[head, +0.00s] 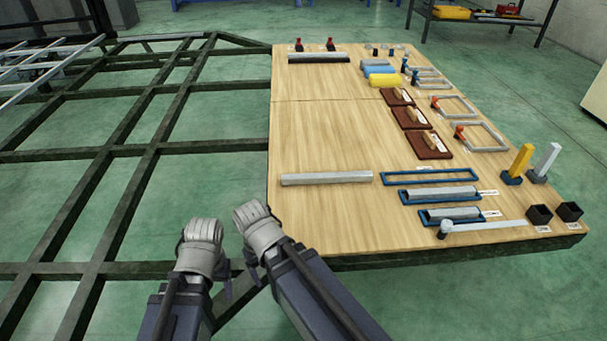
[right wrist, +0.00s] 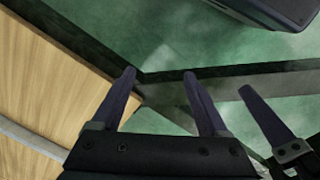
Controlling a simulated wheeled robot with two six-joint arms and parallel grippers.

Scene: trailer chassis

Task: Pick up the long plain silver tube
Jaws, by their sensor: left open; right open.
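The long plain silver tube (head: 326,178) lies flat, running left to right, near the left edge of the wooden board in the head view. A grey bar at the left of the right wrist view (right wrist: 32,138) appears to be this tube. My left gripper (head: 228,284) hangs over the dark frame, left of and nearer than the tube. My right gripper (right wrist: 159,73) is open and empty, just off the board's edge, apart from the tube; its fingers are mostly hidden in the head view. One finger of another gripper shows beside it in the right wrist view.
The wooden board (head: 330,125) is clear around the tube. Blue trays (head: 440,195) with silver pieces stand to its right. Another silver bar (head: 318,57) lies at the back in a dark holder. The open chassis frame (head: 125,152) is on the left.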

